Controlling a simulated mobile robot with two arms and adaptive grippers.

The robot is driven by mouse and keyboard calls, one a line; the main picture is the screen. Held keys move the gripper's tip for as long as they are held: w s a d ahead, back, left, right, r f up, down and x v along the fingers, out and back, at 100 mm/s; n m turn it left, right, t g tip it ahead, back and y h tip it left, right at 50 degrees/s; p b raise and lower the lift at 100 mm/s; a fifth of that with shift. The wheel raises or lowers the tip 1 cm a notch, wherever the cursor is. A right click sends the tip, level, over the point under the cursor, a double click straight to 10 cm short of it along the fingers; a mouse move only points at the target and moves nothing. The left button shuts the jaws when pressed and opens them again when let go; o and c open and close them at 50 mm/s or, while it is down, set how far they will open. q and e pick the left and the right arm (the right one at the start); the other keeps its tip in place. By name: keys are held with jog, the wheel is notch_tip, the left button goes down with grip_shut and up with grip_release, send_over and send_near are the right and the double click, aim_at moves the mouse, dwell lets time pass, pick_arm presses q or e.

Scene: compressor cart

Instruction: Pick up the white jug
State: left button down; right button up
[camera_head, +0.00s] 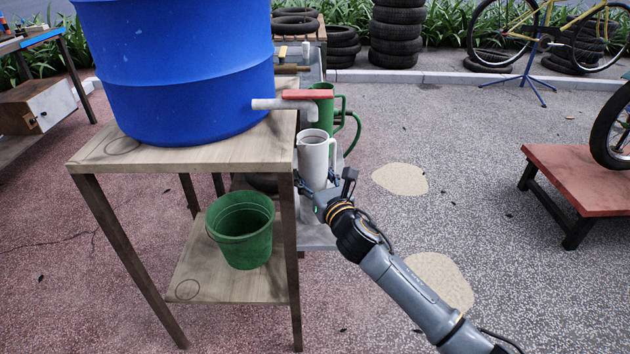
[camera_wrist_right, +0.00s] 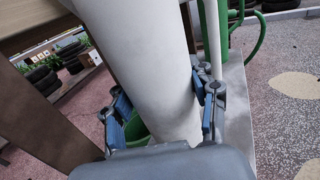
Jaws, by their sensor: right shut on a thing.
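The white jug (camera_head: 314,152) stands upright at the right end of the wooden stand, below the tap with the red handle. My right gripper (camera_head: 324,184) is shut on the jug, with its fingers on either side of the body. In the right wrist view the white jug (camera_wrist_right: 150,60) fills the middle, between the two blue-padded fingers of my right gripper (camera_wrist_right: 165,120). The jug's base is partly hidden by the gripper, so I cannot tell whether it touches the grey surface below. My left gripper is not in view.
A blue barrel (camera_head: 180,70) sits on the wooden stand (camera_head: 230,158), its tap (camera_head: 290,103) just above the jug. A green jug (camera_head: 323,112) stands close behind. A green bucket (camera_head: 241,230) is on the lower shelf. The paved floor (camera_head: 440,150) to the right is open.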

jog(key=shift+r, duration=0.1)
grip_shut()
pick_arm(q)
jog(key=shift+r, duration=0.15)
pick_arm(e)
jog(key=shift+r, duration=0.25)
